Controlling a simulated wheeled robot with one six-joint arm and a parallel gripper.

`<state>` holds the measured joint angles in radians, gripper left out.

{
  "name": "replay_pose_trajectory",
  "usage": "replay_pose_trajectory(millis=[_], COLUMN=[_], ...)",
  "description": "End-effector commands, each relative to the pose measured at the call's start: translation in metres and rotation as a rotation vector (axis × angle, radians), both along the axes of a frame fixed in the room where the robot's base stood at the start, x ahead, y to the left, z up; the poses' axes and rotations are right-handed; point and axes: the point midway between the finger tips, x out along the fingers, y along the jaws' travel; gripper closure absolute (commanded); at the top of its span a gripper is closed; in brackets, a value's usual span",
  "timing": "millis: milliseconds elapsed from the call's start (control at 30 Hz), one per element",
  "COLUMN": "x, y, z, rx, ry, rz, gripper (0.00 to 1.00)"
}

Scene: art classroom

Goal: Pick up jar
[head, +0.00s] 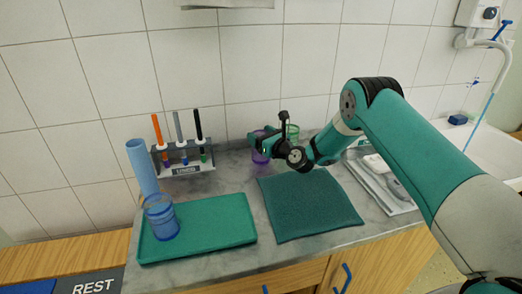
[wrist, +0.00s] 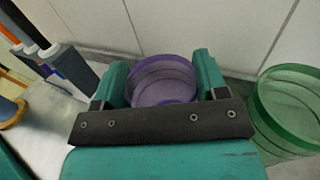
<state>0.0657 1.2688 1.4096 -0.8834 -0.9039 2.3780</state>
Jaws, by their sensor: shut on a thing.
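A purple see-through jar (head: 260,156) is at the back of the counter, by the tiled wall. In the wrist view the purple jar (wrist: 162,82) sits between the two teal fingers of my gripper (wrist: 161,75), one on each side. My gripper (head: 262,143) is shut on it. Whether its base touches the counter I cannot tell. A green see-through jar (head: 293,131) stands just to the right, and it also shows in the wrist view (wrist: 288,105). A blue jar (head: 160,220) stands upright on the green tray (head: 220,232) at the left.
A rack (head: 183,170) with several brushes or markers and a tall blue cylinder (head: 142,166) stand left of my gripper. A dark green mat (head: 308,205) lies clear in front. A metal tray (head: 390,195) and a white sink (head: 492,140) are at the right.

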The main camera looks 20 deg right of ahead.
Motion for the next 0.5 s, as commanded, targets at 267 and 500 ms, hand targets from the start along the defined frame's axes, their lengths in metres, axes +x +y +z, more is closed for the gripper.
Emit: replay_pose_trajectory(millis=[267, 500], x=[0.000, 0.000], y=[0.000, 0.000], z=[0.003, 0.032], rx=[0.000, -0.001], ry=[-0.001, -0.005], rz=[0.000, 0.000], gripper=[0.69, 0.69])
